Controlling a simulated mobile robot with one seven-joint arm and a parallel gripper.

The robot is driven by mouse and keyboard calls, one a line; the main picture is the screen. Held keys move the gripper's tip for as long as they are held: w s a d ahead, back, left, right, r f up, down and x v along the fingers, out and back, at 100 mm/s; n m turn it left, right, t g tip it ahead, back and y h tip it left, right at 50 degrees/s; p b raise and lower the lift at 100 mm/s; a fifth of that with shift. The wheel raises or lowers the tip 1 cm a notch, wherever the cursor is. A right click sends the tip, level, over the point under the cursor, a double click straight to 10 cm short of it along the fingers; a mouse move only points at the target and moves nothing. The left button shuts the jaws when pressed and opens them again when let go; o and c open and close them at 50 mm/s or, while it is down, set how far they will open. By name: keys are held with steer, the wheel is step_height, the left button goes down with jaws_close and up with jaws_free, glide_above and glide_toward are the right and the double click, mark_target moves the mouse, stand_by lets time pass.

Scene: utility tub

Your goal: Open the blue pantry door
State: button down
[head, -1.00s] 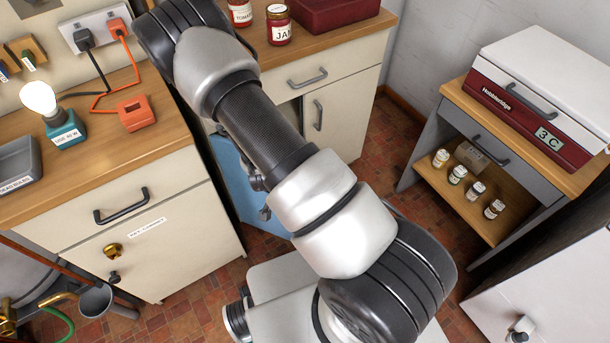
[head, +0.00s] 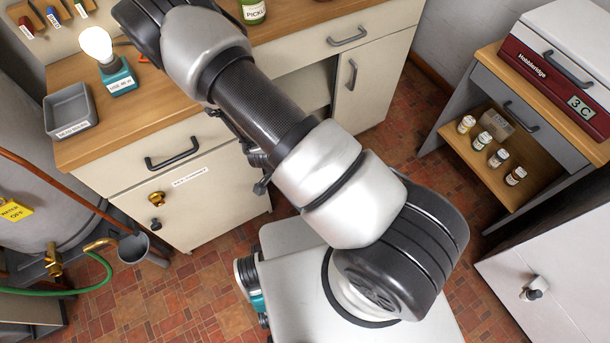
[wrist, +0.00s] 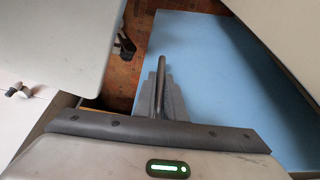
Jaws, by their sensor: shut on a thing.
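The blue pantry door (wrist: 225,75) fills much of the right side of the wrist view, with brick floor beside its left edge. My gripper (wrist: 161,92) is in front of the door's face, its grey fingers closed around a slim grey bar, which looks like the door handle (wrist: 162,72).
A cream cabinet (head: 185,185) with a dark handle stands left of my arm, and a cream cabinet door (head: 362,85) stands to the right of the opening. Brick floor (head: 205,290) is clear in front.

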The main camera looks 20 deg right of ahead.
steer(key=shift+s+a, duration=0.1)
steer(key=shift+a, duration=0.1)
stand_by(0.3)
steer(key=c, duration=1.8)
jaws_free()
steer(key=p+v, duration=0.8)
steer(key=v, duration=0.9)
steer(key=shift+r, duration=0.15)
